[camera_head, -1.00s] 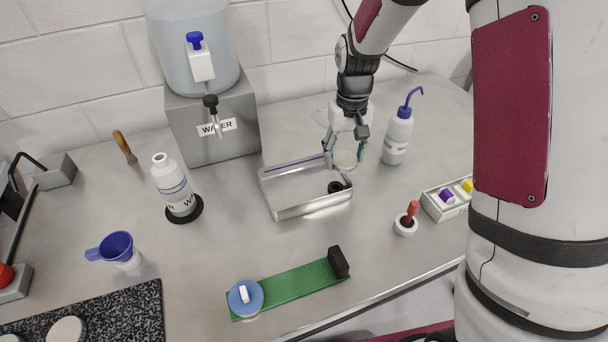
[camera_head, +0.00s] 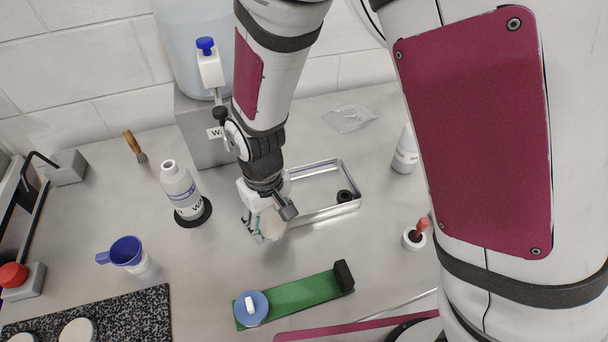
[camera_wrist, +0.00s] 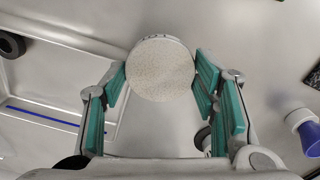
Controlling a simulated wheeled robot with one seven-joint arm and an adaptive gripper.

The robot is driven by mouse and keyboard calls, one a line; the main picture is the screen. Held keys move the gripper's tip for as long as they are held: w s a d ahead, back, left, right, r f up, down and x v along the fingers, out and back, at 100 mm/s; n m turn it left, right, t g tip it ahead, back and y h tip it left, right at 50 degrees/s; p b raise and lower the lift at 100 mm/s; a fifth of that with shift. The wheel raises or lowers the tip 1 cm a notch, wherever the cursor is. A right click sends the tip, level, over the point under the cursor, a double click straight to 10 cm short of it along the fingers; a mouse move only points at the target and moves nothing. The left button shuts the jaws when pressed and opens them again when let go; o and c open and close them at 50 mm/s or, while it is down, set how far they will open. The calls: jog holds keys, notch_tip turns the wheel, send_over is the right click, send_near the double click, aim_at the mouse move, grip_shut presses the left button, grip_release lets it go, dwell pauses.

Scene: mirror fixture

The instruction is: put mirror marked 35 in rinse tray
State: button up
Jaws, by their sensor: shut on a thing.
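A pale round disc (camera_wrist: 160,72) is gripped between the green finger pads of my gripper (camera_head: 260,230) in the wrist view. Its rim carries small marks that I cannot read for sure. The disc (camera_head: 272,224) also shows in the head view, above the bench at the left end of a shallow metal tray (camera_head: 325,212). The tray holds a black ring (camera_head: 345,196); its left end is hidden behind my arm. The tray, with a blue line inside, also shows at the left of the wrist view (camera_wrist: 45,118). More pale discs (camera_head: 78,331) lie on the speckled black slab.
A white wash bottle (camera_head: 183,190) stands on a black ring left of my gripper. A blue funnel (camera_head: 126,251) is in front of it. A green strip (camera_head: 300,293) with a blue round piece (camera_head: 251,307) lies nearer. Bare bench separates my gripper from the strip.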

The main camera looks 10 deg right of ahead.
send_over(301, 197)
jog(key=shift+f+p, duration=0.3)
jog(key=shift+f, duration=0.35)
jog(key=shift+f+p, duration=0.35)
jog(key=shift+f, duration=1.4)
jog(key=shift+f, duration=0.15)
jog(key=o, duration=1.2)
jog(key=shift+o, duration=0.3)
notch_tip(301, 197, up, 12)
jog(key=b, duration=0.1)
jog(key=shift+r, duration=0.25)
